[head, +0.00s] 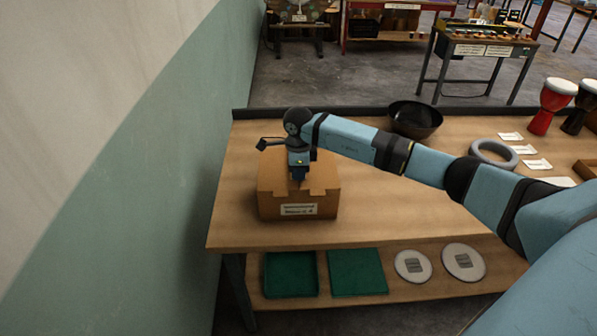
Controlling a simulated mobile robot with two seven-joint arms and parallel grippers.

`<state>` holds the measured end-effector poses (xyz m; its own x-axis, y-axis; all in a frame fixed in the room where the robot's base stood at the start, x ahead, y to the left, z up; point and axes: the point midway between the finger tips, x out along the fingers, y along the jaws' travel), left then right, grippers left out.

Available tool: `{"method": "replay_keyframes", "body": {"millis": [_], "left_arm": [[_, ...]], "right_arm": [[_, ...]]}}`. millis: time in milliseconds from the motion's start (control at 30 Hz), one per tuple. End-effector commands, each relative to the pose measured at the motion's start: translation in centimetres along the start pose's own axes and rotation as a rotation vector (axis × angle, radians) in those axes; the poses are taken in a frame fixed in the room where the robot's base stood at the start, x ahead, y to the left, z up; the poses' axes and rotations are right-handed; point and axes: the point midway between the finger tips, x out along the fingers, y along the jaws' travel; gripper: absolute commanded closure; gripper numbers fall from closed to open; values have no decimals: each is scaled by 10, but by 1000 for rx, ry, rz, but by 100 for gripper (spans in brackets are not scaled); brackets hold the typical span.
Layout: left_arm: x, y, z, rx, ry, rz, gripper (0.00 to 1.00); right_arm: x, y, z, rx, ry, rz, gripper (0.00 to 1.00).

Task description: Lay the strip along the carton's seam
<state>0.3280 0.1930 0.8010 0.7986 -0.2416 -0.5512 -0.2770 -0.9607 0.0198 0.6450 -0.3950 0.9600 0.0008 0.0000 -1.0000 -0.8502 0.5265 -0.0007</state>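The brown cardboard carton (270,203) stands on the left part of the wooden workbench, with a white printed label (298,209) on its front face. My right gripper (299,181) points down over the top of the carton, at about its middle. The fingers are small and dark, and I cannot tell whether they are open or shut, touch the carton or hold anything. The wrist hides much of the carton's top and its seam. I cannot make out the strip. My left gripper is out of view.
A black bowl (415,119) stands behind my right forearm, and a grey ring (493,153) lies farther right. Goblet drums, one red (545,112), stand at the far right. The green wall (160,190) is close on the left. Bare bench lies in front of the carton.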

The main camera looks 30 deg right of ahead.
Motion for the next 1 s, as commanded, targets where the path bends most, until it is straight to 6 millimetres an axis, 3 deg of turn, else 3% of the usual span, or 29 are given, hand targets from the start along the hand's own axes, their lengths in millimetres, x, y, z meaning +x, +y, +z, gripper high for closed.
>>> {"method": "replay_keyframes", "body": {"millis": [900,1000], "left_arm": [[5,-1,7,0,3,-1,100],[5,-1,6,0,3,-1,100]], "right_arm": [[14,0,0,0,1,0,100],[13,0,0,0,1,0,74]]}}
